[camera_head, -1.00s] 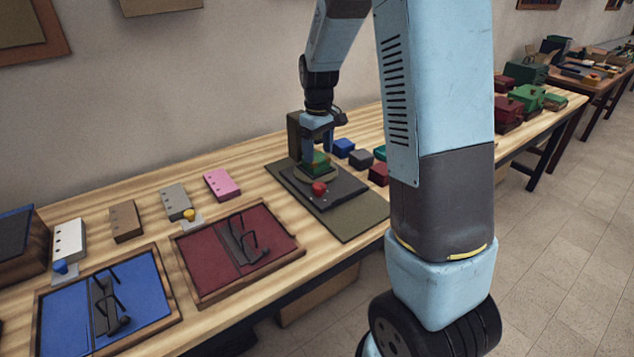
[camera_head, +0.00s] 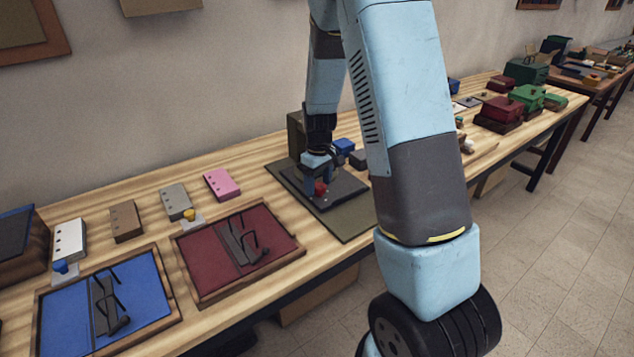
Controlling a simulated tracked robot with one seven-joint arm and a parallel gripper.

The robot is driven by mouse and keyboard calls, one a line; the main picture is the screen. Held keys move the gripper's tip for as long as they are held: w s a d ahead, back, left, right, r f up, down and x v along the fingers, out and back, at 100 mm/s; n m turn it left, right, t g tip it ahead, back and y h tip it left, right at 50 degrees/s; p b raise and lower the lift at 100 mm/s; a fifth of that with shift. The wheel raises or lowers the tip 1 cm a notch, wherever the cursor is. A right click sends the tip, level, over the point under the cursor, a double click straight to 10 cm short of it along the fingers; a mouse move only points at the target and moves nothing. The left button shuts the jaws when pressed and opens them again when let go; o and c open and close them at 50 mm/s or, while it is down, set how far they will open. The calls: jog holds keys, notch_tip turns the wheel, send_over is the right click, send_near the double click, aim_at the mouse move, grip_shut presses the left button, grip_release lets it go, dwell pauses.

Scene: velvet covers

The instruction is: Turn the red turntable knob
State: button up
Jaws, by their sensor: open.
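The red turntable knob (camera_head: 320,188) stands on the front part of a dark square base (camera_head: 346,191) that lies on an olive mat (camera_head: 345,230). My gripper (camera_head: 321,187) points down at the knob, with its fingers low over the base, one on each side of the knob as far as I can see. It is open. Whether a finger touches the knob cannot be told at this size. The turntable's round plate and the green block on it are hidden behind my gripper.
A blue block (camera_head: 344,145) and a dark grey block lie just behind the base. A maroon tray (camera_head: 299,253) and a blue tray (camera_head: 178,318) stand to the left. Pink, grey, brown and white blocks line the back. A wall closes the far side.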

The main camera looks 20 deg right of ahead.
jog(key=c, duration=1)
jog(key=shift+a, duration=0.25)
jog(key=shift+c, duration=0.2)
jog(key=shift+d, duration=0.15)
